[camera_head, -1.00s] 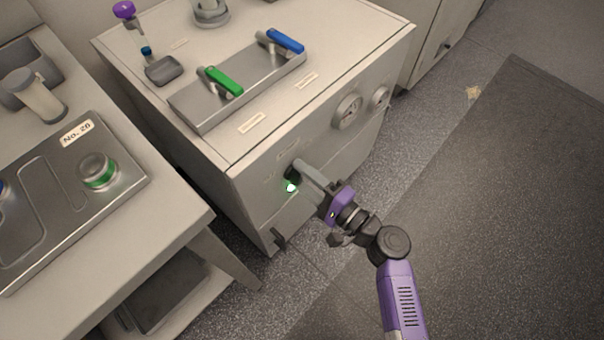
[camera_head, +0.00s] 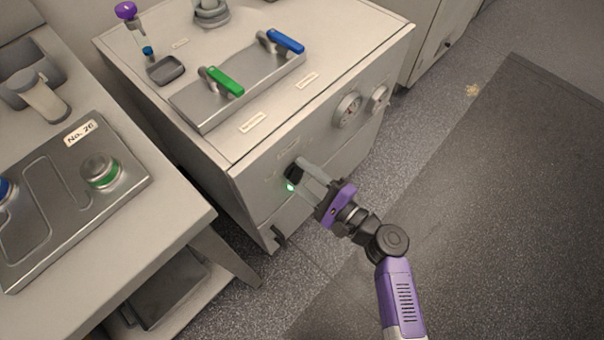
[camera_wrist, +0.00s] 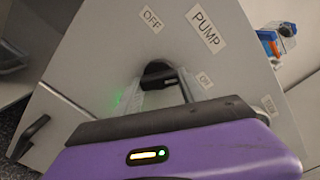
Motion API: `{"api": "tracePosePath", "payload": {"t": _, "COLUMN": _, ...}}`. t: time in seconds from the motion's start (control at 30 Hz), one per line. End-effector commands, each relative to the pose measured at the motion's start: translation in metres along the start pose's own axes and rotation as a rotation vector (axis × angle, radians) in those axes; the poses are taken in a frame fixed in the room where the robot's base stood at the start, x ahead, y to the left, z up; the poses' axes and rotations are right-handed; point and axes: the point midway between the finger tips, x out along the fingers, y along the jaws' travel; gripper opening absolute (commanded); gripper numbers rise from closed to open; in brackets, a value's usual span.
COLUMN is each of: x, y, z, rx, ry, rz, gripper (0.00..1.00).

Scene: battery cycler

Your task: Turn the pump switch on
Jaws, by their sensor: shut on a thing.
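The pump switch is a black knob (camera_head: 294,172) on the front panel of the light cabinet (camera_head: 262,170). It also shows in the wrist view as the black knob (camera_wrist: 160,73), near a "PUMP" label (camera_wrist: 206,28) and an "OFF" label (camera_wrist: 151,19). In the wrist view the fingertips (camera_wrist: 158,83) flank the knob. A green light (camera_head: 290,187) glows just below the knob.
A metal tray (camera_head: 190,112) with green (camera_head: 224,82) and blue (camera_head: 286,41) handled pieces lies on the cabinet top. A bench (camera_head: 170,215) stands at left. Floor at right is open.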

Motion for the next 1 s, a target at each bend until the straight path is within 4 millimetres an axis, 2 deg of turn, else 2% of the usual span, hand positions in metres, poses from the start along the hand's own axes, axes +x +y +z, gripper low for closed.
{"api": "tracePosePath", "payload": {"t": 0.1, "x": -0.001, "y": 0.001, "z": -0.002, "rx": 0.004, "ry": 0.004, "rz": 0.001, "gripper": 0.07}}
{"api": "tracePosePath", "payload": {"t": 0.13, "x": -0.001, "y": 0.001, "z": -0.002, "rx": 0.004, "ry": 0.004, "rz": 0.001, "gripper": 0.51}}
{"api": "tracePosePath", "payload": {"t": 0.23, "x": -0.001, "y": 0.001, "z": -0.001, "rx": 0.003, "ry": 0.003, "rz": 0.001, "gripper": 0.69}}
{"api": "tracePosePath", "payload": {"t": 0.53, "x": -0.001, "y": 0.001, "z": -0.001, "rx": 0.001, "ry": 0.002, "rz": 0.000, "gripper": 0.69}}
{"api": "tracePosePath", "payload": {"t": 0.63, "x": -0.007, "y": 0.001, "z": -0.001, "rx": 0.002, "ry": 0.003, "rz": 0.000, "gripper": 0.69}}
{"api": "tracePosePath", "payload": {"t": 1.0, "x": -0.063, "y": 0.001, "z": -0.001, "rx": 0.003, "ry": 0.005, "rz": -0.001, "gripper": 0.69}}
